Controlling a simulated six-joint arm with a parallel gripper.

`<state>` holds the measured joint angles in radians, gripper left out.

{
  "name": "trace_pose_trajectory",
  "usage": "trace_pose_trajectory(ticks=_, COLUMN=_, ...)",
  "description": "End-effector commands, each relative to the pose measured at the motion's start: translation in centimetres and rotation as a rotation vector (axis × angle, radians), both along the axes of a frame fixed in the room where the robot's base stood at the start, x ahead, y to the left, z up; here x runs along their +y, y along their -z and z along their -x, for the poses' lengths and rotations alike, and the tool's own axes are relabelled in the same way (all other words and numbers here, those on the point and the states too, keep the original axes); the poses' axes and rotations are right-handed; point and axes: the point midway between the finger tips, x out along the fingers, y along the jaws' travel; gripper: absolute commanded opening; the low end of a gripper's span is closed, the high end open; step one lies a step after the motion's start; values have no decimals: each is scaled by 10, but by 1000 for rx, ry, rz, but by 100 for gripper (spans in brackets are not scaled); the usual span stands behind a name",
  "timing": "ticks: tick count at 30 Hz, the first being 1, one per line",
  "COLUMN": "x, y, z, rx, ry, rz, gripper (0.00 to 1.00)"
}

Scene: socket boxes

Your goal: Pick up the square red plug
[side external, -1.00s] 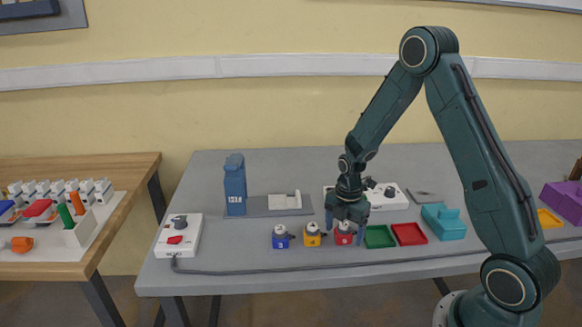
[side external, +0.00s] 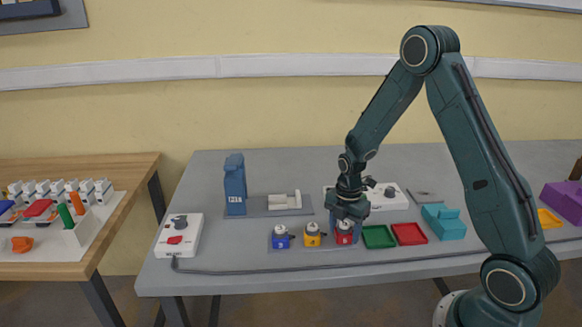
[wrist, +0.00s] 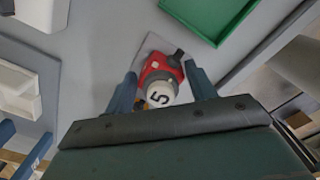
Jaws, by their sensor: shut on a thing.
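The red plug (side external: 344,238) is a square red block with a white round top, at the right end of a row of plugs near the table's front. In the wrist view the red plug (wrist: 158,66) shows a black "5" on its white top and a dark stub at one side. My gripper (side external: 346,228) points down over it, with its fingers shut on either side of it. In the wrist view my gripper's blue fingers (wrist: 163,80) flank the plug. The plug still appears to be at the level of the other plugs.
A yellow plug (side external: 313,238) and a blue plug (side external: 281,240) stand close to the left on a thin grey plate. A green tray (side external: 379,237) and a red tray (side external: 409,234) lie to the right. A white socket box (side external: 389,201) stands behind. A cable runs along the front.

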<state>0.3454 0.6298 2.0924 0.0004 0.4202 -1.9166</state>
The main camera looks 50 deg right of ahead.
Motion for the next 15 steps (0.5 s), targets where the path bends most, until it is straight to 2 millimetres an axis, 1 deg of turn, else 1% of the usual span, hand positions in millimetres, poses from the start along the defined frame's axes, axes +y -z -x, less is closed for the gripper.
trace_pose_trajectory(ticks=8, x=0, y=-20, z=-1, rx=-5, ry=0, rz=2, gripper=29)
trace_pose_trajectory(ticks=11, x=0, y=-33, z=-1, rx=-6, ry=0, rz=2, gripper=29)
trace_pose_trajectory(ticks=15, x=0, y=-57, z=-2, rx=-7, ry=0, rz=2, gripper=29)
